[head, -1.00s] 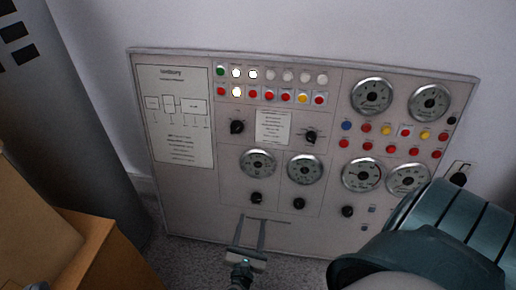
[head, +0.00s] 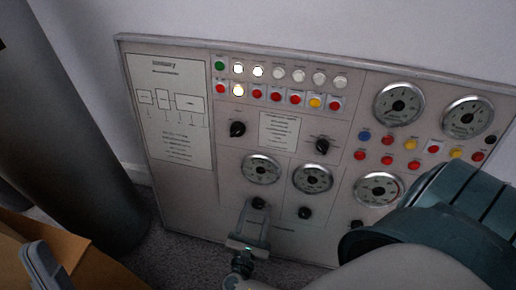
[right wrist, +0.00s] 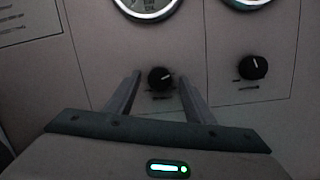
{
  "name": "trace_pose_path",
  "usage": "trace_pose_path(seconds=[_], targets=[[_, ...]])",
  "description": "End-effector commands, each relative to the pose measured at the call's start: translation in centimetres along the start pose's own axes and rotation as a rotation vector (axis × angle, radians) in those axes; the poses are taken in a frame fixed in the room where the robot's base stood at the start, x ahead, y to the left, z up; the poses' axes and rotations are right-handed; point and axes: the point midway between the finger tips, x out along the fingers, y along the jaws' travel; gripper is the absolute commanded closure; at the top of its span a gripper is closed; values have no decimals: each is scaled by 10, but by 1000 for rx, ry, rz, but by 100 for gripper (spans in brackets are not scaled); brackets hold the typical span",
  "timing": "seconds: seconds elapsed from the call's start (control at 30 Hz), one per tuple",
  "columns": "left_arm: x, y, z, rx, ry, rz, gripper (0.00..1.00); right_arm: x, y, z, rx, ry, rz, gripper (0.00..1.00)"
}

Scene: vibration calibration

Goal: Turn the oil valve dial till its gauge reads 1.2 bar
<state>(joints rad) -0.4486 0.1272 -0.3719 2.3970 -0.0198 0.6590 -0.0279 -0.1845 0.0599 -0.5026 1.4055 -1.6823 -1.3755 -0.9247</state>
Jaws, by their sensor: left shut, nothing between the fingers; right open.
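A grey control panel (head: 230,190) stands against the wall, with small black dials under round gauges. The labels are too small to tell which is the oil valve. My right gripper (head: 257,208) is open at the lower left dial (head: 258,203). In the right wrist view this dial (right wrist: 160,78) shows between the fingers of the right gripper (right wrist: 159,80), with a gap on each side. The gauge (head: 261,169) above it is visible, but its reading is not legible; the wrist view cuts it off. My left gripper (head: 42,265) is shut and empty at the lower left.
Another dial (right wrist: 253,67) sits to the right of the right gripper, under a second gauge (head: 312,178). Lit and unlit buttons line the panel's top. A brown box (head: 90,265) and a dark grey column (head: 80,130) stand at the left. My arm hides the panel's lower right.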

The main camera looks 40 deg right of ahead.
Motion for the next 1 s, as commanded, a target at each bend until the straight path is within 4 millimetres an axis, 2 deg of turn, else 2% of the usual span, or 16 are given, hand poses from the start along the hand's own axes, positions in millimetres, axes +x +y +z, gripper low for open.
trace_pose_path(seconds=[0.3, 0.47, 0.5, 0.9, 1.0], targets=[[-1, 0, -1, 0, -2, -1, 100, -1, 0, 0, 0, 0, 0, 52], [-2, 0, -1, 1, -3, -1, 100, -1, 0, 0, 0, 0, 0, 90], [-2, 0, -1, 1, -3, -1, 100, -1, 0, 0, 0, 0, 0, 93], [2, 2, 4, -3, -46, 0, 100, 0, 0, 2, -39, 3, 8, 93], [-8, 9, 15, -20, -130, -5, 100, 0, 0, 3, -67, 4, 13, 93]])
